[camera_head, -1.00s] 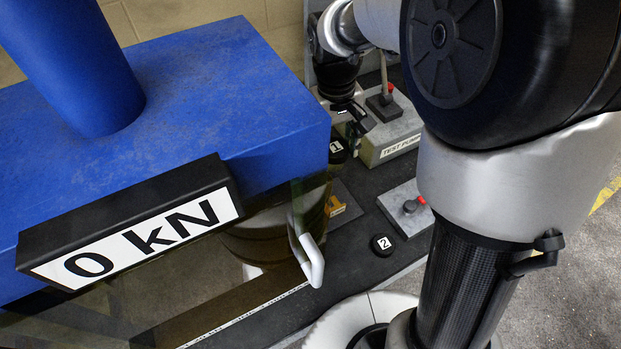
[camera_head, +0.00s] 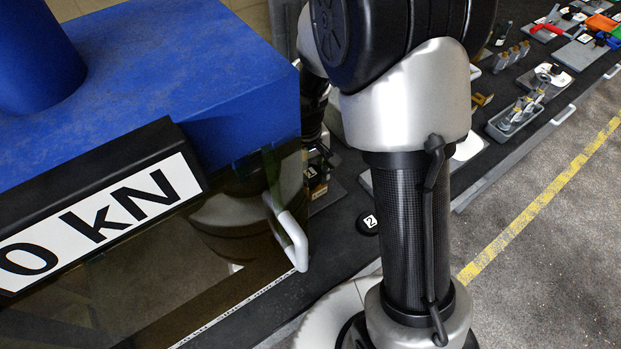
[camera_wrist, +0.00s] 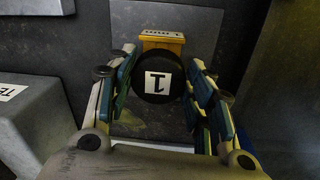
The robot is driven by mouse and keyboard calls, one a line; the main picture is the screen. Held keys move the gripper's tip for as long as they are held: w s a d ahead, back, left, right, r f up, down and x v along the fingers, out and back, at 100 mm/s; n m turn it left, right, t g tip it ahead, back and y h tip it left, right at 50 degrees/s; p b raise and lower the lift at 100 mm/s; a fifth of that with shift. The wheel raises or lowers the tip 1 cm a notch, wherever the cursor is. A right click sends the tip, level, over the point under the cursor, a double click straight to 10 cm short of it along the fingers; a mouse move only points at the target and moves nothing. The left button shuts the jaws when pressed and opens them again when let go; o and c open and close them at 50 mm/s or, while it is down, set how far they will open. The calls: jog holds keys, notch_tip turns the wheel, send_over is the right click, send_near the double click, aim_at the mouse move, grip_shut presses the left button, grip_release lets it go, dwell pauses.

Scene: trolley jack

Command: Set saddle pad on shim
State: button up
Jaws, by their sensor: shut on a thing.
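The black round saddle pad marked 1 (camera_wrist: 160,84) is between the two fingers of my gripper (camera_wrist: 161,76), which is shut on its sides. A small yellow block with a label (camera_wrist: 162,41), perhaps the shim, lies just beyond the pad in the wrist view. In the head view this block (camera_head: 318,190) shows close below the pad. A grey plate (camera_wrist: 150,18) lies under both. I cannot tell whether the pad touches anything below.
A second black pad marked 2 (camera_head: 369,222) lies on the dark bench. The blue press (camera_head: 200,70) with its clear guard and white handle (camera_head: 290,238) is close on the left. A grey block (camera_wrist: 35,115) stands left in the wrist view. Tools lie along the far bench.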

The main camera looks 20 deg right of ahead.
jog(key=shift+f, duration=1.25)
jog(key=shift+f+b, duration=0.45)
jog(key=shift+b, duration=0.05)
jog(key=o, duration=1.1)
jog(key=r+p, duration=0.1)
jog(key=r, duration=0.3)
jog(key=r+p, duration=0.1)
jog(key=r, duration=0.3)
jog(key=r+p, duration=0.2)
jog(key=r, duration=0.3)
jog(key=shift+a, duration=0.35)
jog(key=shift+s+f, duration=0.1)
jog(key=shift+s, duration=0.05)
